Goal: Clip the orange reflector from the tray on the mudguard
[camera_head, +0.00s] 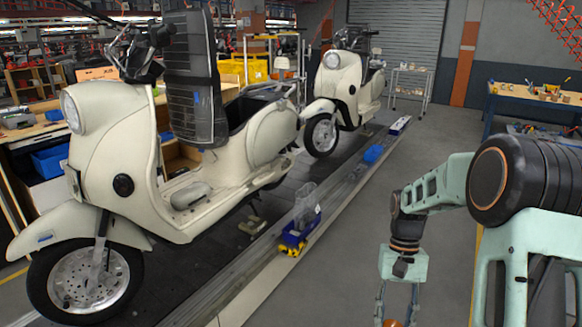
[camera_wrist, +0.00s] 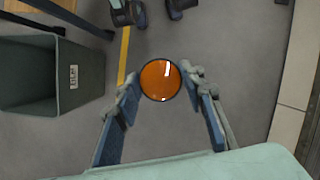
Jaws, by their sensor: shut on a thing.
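My gripper (camera_wrist: 160,100) is shut on the round orange reflector (camera_wrist: 160,80), which has a dark rim and sits between the fingertips in the wrist view. In the head view my gripper (camera_head: 397,308) hangs low at the right, pointing down, and the orange reflector (camera_head: 391,323) shows partly at the bottom edge. The cream front mudguard (camera_head: 75,228) of the near scooter (camera_head: 130,170) is at the left, over its front wheel, well apart from my gripper. A second cream scooter (camera_head: 340,85) with its own front mudguard (camera_head: 318,108) stands farther back. I cannot tell which tray held the reflector.
Grey floor (camera_head: 345,240) lies clear between conveyor and arm. A workbench (camera_head: 535,100) stands at the right. A dark green bin (camera_wrist: 55,75) shows in the wrist view.

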